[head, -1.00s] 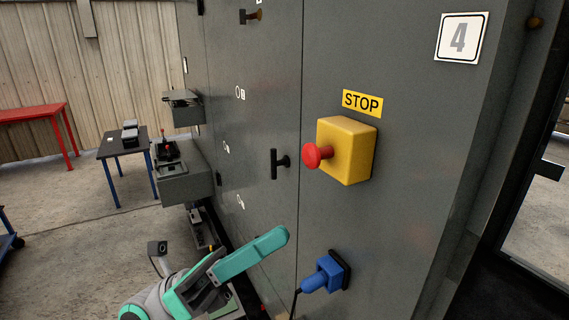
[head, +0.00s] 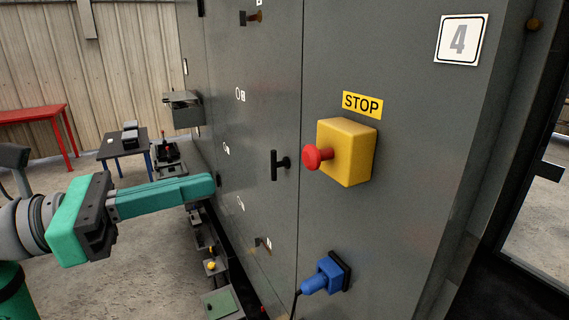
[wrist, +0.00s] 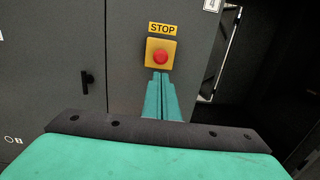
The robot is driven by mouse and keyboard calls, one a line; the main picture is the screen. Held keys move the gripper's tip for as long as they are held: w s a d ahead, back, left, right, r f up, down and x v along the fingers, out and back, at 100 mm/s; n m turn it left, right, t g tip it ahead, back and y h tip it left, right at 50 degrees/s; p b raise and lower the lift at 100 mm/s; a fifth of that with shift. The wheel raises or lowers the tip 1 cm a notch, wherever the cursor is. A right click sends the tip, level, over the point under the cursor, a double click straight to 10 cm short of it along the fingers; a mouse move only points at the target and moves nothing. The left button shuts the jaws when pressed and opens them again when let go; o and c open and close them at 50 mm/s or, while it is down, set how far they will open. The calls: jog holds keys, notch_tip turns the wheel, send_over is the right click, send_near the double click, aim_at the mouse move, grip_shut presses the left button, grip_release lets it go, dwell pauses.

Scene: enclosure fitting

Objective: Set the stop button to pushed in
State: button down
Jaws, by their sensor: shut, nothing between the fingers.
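The stop button is a red mushroom head (head: 318,156) standing out on a stem from a yellow box (head: 347,152), under a yellow STOP label (head: 362,104) on the grey cabinet. The button also shows face-on in the wrist view (wrist: 160,57). My gripper (head: 211,185) is to the left of the button and slightly lower in the head view, its long green fingers shut together and empty. A clear gap separates the tips from the button there. In the wrist view the fingertips (wrist: 160,76) appear just below the red head and overlap the lower edge of the box.
A black handle (head: 278,164) sticks out of the cabinet left of the box. A blue plug (head: 322,277) with a cable is below it. A sign with 4 (head: 461,38) is at upper right. A dark table (head: 125,146) and a red table (head: 35,112) stand far left.

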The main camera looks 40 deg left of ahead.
aim_at(305, 159)
jog(key=x, duration=1.4)
jog(key=shift+d, duration=0.1)
jog(key=shift+x, duration=0.85)
jog(key=shift+s, duration=0.15)
jog(key=v, duration=1.4)
